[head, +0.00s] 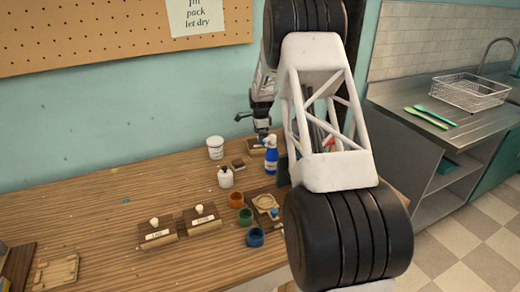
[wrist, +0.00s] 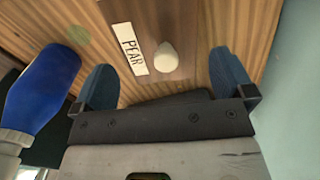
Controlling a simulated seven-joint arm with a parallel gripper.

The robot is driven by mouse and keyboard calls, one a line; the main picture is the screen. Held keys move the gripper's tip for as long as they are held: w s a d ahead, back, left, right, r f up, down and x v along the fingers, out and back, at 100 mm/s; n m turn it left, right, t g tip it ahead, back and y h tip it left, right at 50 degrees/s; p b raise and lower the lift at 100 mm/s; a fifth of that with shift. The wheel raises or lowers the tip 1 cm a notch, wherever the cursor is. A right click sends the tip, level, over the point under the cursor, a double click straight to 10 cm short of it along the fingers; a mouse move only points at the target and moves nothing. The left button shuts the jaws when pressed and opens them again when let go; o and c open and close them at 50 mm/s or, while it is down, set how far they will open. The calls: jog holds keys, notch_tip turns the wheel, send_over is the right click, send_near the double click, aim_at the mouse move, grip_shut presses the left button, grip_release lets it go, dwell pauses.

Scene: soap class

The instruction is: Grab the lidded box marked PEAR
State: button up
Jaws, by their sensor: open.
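The lidded box marked PEAR (wrist: 183,25) shows in the wrist view as dark brown wood with a white label and a pale round knob. My gripper (wrist: 166,80) is open, its two blue fingertips apart on either side of the box's near part, with the knob between them in the picture. I cannot tell how far above the lid they are. In the head view my gripper (head: 262,138) is at the back of the table, over a brown box (head: 253,147) that it partly hides.
A blue bottle (wrist: 45,90) is close to the left fingertip; it also shows in the head view (head: 271,157). Two other lidded boxes (head: 157,233) (head: 204,219) stand at the front. A white tub (head: 215,147), white bottle (head: 225,177) and small coloured cups (head: 246,217) stand nearby. The table's left is mostly clear.

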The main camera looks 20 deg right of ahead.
jog(key=shift+f, duration=2.6)
jog(key=shift+c, duration=0.3)
jog(key=c, duration=0.7)
jog(key=shift+r, duration=0.2)
notch_tip(320, 180, up, 10)
jog(key=shift+f, duration=0.15)
